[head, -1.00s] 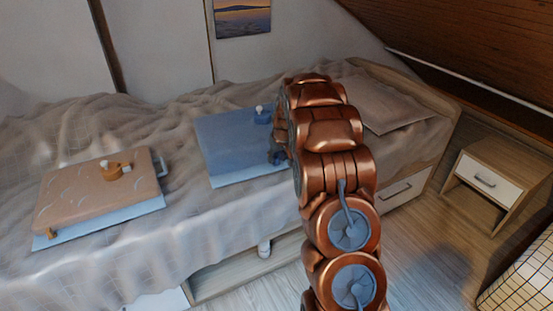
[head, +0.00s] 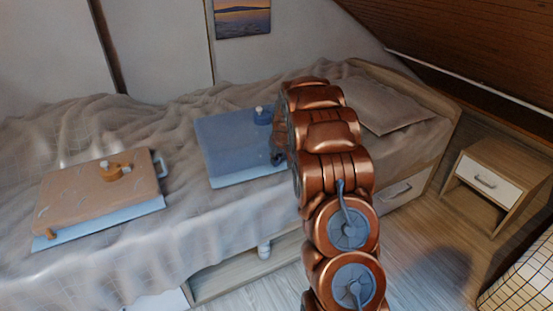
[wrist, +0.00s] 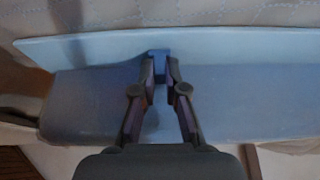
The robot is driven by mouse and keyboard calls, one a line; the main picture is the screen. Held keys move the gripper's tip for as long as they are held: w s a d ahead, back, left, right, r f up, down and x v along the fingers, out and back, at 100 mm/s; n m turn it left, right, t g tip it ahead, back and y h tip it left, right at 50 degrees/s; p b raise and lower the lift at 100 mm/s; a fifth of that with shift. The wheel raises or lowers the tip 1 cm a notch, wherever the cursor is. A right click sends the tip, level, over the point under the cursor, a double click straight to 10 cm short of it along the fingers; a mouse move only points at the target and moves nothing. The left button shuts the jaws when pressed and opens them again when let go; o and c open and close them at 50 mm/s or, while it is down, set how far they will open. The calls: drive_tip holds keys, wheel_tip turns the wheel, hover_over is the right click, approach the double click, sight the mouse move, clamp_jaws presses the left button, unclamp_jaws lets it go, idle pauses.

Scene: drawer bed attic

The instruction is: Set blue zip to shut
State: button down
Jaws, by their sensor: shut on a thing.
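A blue case (head: 230,140) lies on the bed in the head view, with a paler blue layer along its front edge. My gripper (head: 277,150) is at the right end of this case, largely hidden behind my arm. In the wrist view, my gripper (wrist: 160,75) is shut on a small blue zip tab (wrist: 159,54) at the edge of the blue case (wrist: 245,95). The pale layer (wrist: 230,45) runs along the case beside the fingertips. Most of the zip's track cannot be made out.
An orange case (head: 85,197) with a knob and a small pull at its corner lies on the bed (head: 190,225) to the left. A pillow (head: 385,105) lies behind my arm to the right. A nightstand (head: 495,180) stands at the right, with free floor in front.

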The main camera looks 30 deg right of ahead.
sight(225, 177)
idle(0.3)
drive_tip(key=w+a, duration=0.1)
drive_tip(key=a, duration=0.5)
drive_tip(key=w+a+p, duration=0.1)
drive_tip(key=a, duration=0.5)
drive_tip(key=w+a+p, duration=0.1)
drive_tip(key=a, duration=0.5)
drive_tip(key=shift+a, duration=0.3)
drive_tip(key=c, duration=1.2)
unclamp_jaws()
drive_tip(key=shift+c, duration=0.2)
drive_tip(key=shift+o, duration=0.2)
drive_tip(key=shift+s+r, duration=0.15)
drive_tip(key=shift+r, duration=0.4)
drive_tip(key=v, duration=1)
drive_tip(key=shift+s+r, duration=0.2)
drive_tip(key=shift+r, duration=0.2)
